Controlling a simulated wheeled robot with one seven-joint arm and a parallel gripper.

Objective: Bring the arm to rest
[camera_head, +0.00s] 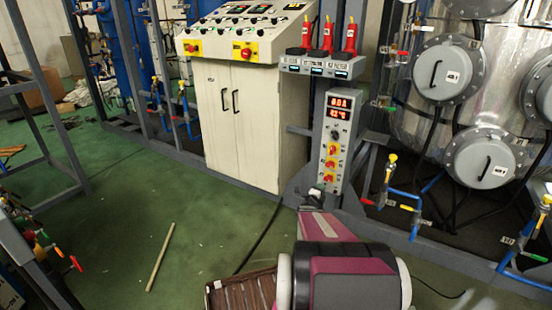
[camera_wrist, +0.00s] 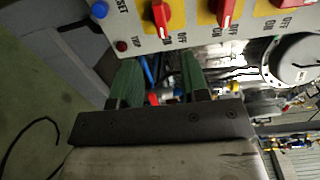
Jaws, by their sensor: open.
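My arm (camera_head: 350,265), magenta, black and white, reaches from the bottom of the head view toward the narrow grey control panel (camera_head: 335,150). My gripper is mostly hidden behind the arm there. In the wrist view my gripper (camera_wrist: 161,74) shows two green fingers spread apart, with nothing held between them. The panel also shows along the top of the wrist view (camera_wrist: 190,35), close to the fingertips, with red switches on yellow plates and a blue button. I cannot tell how wide the gap between fingers and panel is.
A white cabinet (camera_head: 238,115) with a sloped switch console stands behind left. Red-handled devices (camera_head: 327,38) sit above the panel. Steel vessels (camera_head: 440,70) and blue pipes (camera_head: 405,196) are at right, a grey frame at left. Green floor (camera_head: 120,215) is mostly clear, with a stick (camera_head: 160,257).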

